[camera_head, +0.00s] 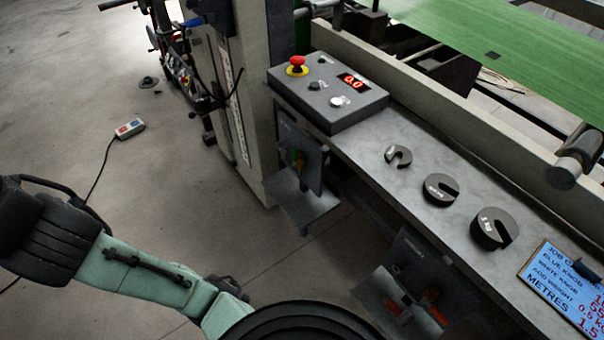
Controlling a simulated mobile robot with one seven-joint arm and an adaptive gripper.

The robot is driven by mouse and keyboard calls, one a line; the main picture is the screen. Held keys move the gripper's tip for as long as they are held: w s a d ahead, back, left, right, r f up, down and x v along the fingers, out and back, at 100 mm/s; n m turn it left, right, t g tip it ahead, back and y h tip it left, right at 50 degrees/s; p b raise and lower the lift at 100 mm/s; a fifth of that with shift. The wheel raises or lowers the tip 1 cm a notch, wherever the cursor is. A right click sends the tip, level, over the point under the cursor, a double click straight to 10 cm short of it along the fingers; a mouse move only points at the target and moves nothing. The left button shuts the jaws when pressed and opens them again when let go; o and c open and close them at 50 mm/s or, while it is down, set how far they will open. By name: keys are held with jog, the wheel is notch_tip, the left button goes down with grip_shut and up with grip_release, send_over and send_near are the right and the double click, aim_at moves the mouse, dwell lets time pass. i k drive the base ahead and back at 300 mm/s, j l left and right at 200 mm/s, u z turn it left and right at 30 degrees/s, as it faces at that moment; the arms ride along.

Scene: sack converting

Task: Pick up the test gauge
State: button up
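I cannot make out anything that is surely the test gauge. A grey control box (330,92) with a red display reading 0.0 stands at the far end of the grey bench. My pale green arm crosses the lower left, and my gripper is not in view.
Three dark slotted weights (399,157), (440,189), (493,229) lie in a row on the bench (375,133). A blue job card (566,290) lies at its near end. Green sheeting (500,40) runs behind. A corded control (130,128) lies on open floor at left.

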aim_at(405, 316)
jog(key=k+l+z, duration=0.1)
jog(key=z, duration=0.3)
jog(key=k+l+z, duration=0.2)
jog(key=z, duration=0.2)
jog(key=k, duration=0.1)
